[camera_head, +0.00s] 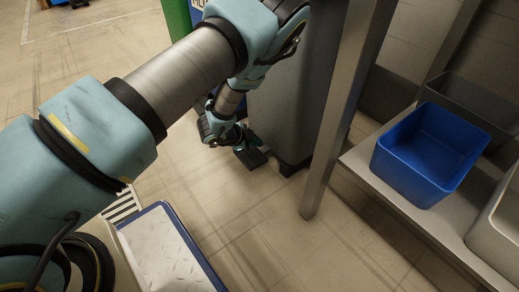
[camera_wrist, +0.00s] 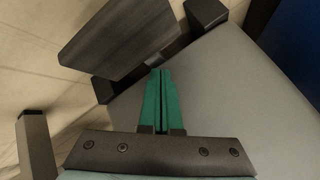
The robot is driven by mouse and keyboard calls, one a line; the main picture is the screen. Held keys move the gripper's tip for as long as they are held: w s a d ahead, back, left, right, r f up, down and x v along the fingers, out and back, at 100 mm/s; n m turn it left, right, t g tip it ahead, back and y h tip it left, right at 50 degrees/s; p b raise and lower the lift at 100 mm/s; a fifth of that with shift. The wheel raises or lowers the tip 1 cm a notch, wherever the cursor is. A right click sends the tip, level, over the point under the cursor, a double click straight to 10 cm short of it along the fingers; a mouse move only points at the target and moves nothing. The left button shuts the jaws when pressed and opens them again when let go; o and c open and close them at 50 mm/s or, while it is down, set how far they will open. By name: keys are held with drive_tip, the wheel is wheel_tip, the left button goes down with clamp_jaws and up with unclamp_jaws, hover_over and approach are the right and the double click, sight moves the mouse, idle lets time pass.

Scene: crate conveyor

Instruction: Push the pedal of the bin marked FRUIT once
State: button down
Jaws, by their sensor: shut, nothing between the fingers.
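A tall grey bin (camera_head: 285,100) stands beyond my arm in the head view; its wall (camera_wrist: 235,90) fills the right of the wrist view. No FRUIT marking on it shows. A dark flat pedal (camera_head: 257,160) sticks out low at its base; it also shows in the wrist view (camera_wrist: 118,42). My gripper (camera_wrist: 160,72) is shut and empty, its green fingers pointing at the inner edge of the pedal near its stem. In the head view, my gripper (camera_head: 243,146) is down beside the pedal. I cannot tell whether the fingertips touch it.
A metal post (camera_head: 335,125) stands right of the bin. A shelf (camera_head: 365,165) holds a blue crate (camera_head: 415,180), a dark grey crate (camera_head: 480,105) and a pale crate. A green object (camera_head: 177,18) stands behind my arm. The floor in front is clear.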

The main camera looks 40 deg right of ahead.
sight(255, 151)
drive_tip(key=shift+f, duration=0.15)
drive_tip(key=shift+f, duration=0.25)
drive_tip(key=shift+f, duration=0.35)
idle(0.8)
drive_tip(key=shift+a+f+b, duration=0.2)
drive_tip(key=shift+f, duration=0.35)
drive_tip(key=shift+a+f+b, duration=0.15)
drive_tip(key=shift+f+b, duration=0.05)
drive_tip(key=shift+f, duration=0.75)
idle(0.8)
drive_tip(key=shift+r, duration=0.1)
idle(0.4)
drive_tip(key=shift+w+r+p, duration=0.1)
drive_tip(key=shift+r+p, duration=1.5)
drive_tip(key=shift+r, duration=0.05)
drive_tip(key=shift+r+p, duration=0.35)
drive_tip(key=shift+r, duration=0.1)
drive_tip(key=shift+d, duration=0.15)
